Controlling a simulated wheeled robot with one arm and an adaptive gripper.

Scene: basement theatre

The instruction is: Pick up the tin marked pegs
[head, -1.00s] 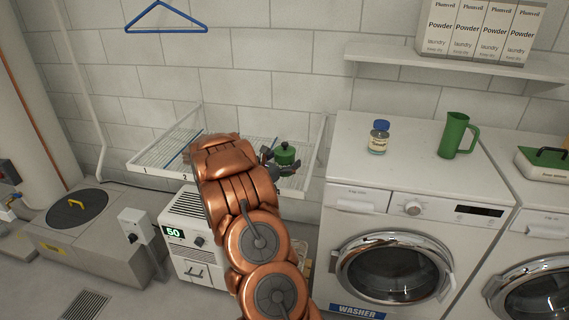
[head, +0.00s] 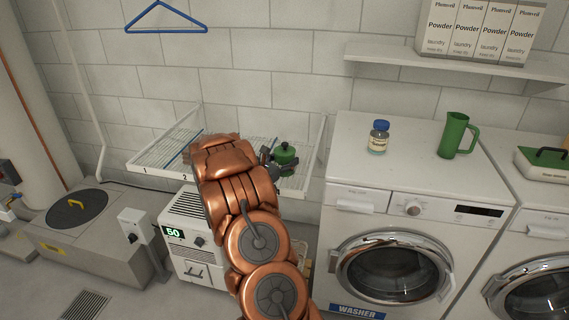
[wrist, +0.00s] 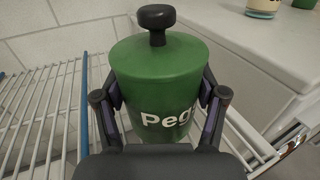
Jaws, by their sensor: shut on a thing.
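The green tin (wrist: 158,75) has a black knob on its lid and white lettering that reads "Peg", with the rest hidden by a finger. My gripper (wrist: 160,105) is shut on the tin, one finger on each side of its body. In the head view the tin (head: 285,154) is upright at the right part of the white wire rack, partly behind my gripper (head: 272,166). I cannot tell whether its base touches the rack.
The white wire rack (head: 150,158) has numbered sections. To its right is the washer (head: 345,150), with a blue-capped jar (head: 378,138) and green jug (head: 455,135) on top. A blue hanger (head: 165,29) hangs above. A shelf (head: 400,60) holds powder boxes.

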